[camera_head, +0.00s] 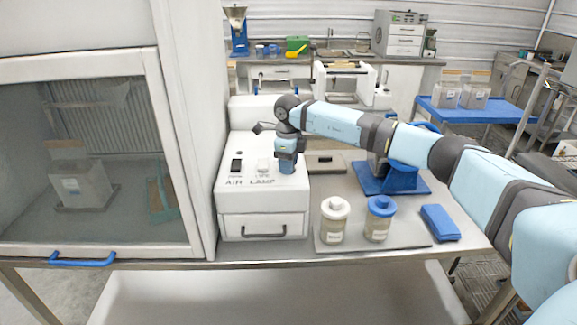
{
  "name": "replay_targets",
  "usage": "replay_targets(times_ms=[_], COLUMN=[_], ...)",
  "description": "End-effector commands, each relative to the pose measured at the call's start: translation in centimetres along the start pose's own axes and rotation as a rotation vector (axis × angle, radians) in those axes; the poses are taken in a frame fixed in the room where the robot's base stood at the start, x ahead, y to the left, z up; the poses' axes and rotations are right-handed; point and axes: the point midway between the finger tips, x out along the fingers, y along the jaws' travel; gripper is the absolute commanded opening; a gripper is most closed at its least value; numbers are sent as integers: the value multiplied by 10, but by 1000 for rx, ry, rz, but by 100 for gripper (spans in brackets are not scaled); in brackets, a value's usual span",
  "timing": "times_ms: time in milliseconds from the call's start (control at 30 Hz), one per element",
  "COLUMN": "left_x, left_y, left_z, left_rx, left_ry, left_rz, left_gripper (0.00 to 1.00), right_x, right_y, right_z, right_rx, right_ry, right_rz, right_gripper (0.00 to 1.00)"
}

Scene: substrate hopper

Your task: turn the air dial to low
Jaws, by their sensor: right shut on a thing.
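The white control box (262,200) stands on the bench in the middle and carries the printed words AIR and LAMP on its sloped top. My right gripper (287,171) points down onto the right part of this panel, right of the pale switch. My left gripper is not in view.
A glass-fronted cabinet (185,130) stands close left of the box. A white-lidded jar (334,222), a blue-lidded jar (379,220) and a blue block (440,223) stand right of it, with a blue-based stand (405,180) behind. My right arm spans the right side.

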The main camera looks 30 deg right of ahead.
Motion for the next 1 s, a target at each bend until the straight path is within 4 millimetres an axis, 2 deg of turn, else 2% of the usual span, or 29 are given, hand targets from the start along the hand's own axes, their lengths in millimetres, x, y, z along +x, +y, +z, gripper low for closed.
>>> replay_targets(times_ms=[333, 900, 933, 1000], left_x=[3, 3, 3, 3], left_y=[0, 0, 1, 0], left_z=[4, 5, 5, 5], left_rx=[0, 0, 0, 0], left_ry=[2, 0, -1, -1], left_rz=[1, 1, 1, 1], left_gripper=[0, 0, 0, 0], right_x=[-2, -2, -2, -2], right_y=[-1, -1, -1, -1], right_z=[0, 0, 0, 0], right_rx=[-147, -177, -177, -177], right_ry=[-3, -4, -4, -4], right_rz=[-3, -3, -3, -3], right_gripper=[14, 14, 42, 58])
